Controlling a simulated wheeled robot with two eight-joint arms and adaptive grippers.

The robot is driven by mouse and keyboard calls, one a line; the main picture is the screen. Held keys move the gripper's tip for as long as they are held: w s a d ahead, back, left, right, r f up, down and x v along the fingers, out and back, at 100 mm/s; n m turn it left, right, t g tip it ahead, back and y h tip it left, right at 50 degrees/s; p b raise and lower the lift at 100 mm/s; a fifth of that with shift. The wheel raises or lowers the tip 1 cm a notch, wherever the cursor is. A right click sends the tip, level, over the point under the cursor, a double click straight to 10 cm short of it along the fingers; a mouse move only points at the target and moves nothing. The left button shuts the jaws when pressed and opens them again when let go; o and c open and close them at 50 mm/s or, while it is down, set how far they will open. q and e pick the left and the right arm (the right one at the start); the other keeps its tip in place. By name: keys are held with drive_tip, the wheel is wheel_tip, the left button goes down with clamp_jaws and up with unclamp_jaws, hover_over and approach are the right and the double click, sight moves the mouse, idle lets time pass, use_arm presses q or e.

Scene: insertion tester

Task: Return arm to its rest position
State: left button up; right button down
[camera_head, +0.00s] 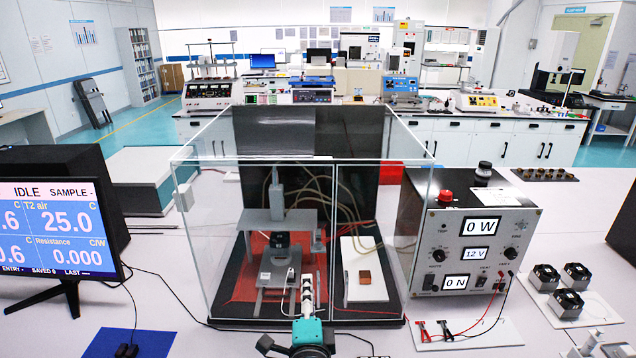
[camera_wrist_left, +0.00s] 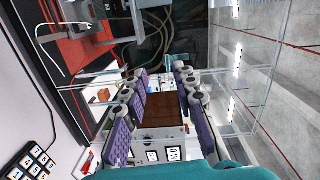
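My left gripper (camera_head: 307,285) shows at the bottom centre of the head view, its teal wrist below it. It overlaps the lower front of the glass enclosure (camera_head: 333,240); I cannot tell its exact depth there. In the left wrist view its purple-padded fingers (camera_wrist_left: 160,74) stand apart, and no held object can be made out between them. A copper-coloured block (camera_head: 364,277) rests on a white plate (camera_head: 362,292) inside the enclosure, right of my left gripper.
A grey test fixture (camera_head: 278,235) stands on a red mat inside the enclosure. The power supply (camera_head: 460,250) is to its right, with cables on a white board. Several finned coolers (camera_head: 572,277) sit farther right. A monitor (camera_head: 58,230) reading IDLE stands at left.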

use_arm(q)
drive_tip(key=s+a+f+n+g+y, duration=0.2)
drive_tip(key=a+f+n+g, duration=0.15)
drive_tip(key=a, duration=0.35)
drive_tip(key=s+a+f+n+g+y, duration=0.1)
drive_tip(key=s+a+f+n+g, duration=0.15)
drive_tip(key=a+n, duration=0.35)
drive_tip(key=s+a+f+n+g+h, duration=0.1)
drive_tip(key=s+f+n+g, duration=0.1)
drive_tip(key=s, duration=0.4)
drive_tip(key=s+a+f+n+g+h, duration=0.1)
drive_tip(key=s+f+n+g+h, duration=0.1)
drive_tip(key=s+n, duration=0.3)
drive_tip(key=shift+s+a+f+h, duration=0.35)
drive_tip(key=shift+s+f, duration=0.2)
drive_tip(key=shift+s, duration=0.1)
drive_tip(key=shift+o, duration=0.2)
